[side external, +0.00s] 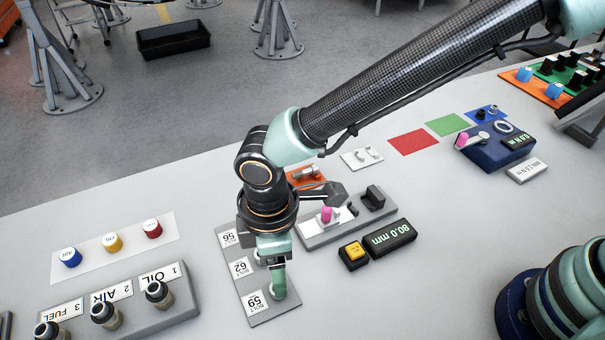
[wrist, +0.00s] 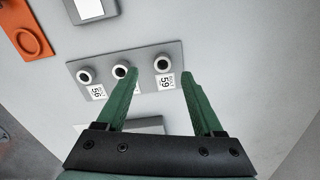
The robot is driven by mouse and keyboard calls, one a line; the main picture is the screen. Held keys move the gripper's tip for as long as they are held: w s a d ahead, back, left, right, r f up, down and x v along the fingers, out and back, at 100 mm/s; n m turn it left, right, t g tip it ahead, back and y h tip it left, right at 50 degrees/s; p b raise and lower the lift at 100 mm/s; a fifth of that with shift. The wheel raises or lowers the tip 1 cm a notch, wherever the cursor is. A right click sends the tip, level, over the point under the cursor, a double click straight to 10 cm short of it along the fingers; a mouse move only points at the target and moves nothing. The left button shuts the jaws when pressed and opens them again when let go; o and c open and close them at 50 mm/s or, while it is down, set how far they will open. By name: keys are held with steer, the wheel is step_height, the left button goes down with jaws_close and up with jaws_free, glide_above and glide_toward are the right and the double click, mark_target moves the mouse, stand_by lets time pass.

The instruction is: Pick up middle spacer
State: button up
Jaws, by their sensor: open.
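A grey board (side external: 283,316) holds a row of spacers beside labels 56, 62 and 59. My gripper (wrist: 160,74) is open and empty. Its left fingertip overlaps the middle spacer's right edge and hides most of its label; the 59 spacer shows between the fingers. In the side view my gripper (side external: 278,285) points down at the 59 end of the board and largely hides the spacers. Contact cannot be told.
A grey gauge fixture (side external: 318,239) with a pink knob, an 80.0 mm display (side external: 390,238) and a yellow button (side external: 353,251) stand right of the board. The OIL, AIR and FUEL block (side external: 140,318) is left. Bare table lies in front of the display.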

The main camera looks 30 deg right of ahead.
steer(key=shift+s+a+f, duration=0.1)
steer(key=shift+f, duration=1.3)
steer(key=shift+s+a+f, duration=0.1)
steer(key=shift+f, duration=1.25)
jaws_close()
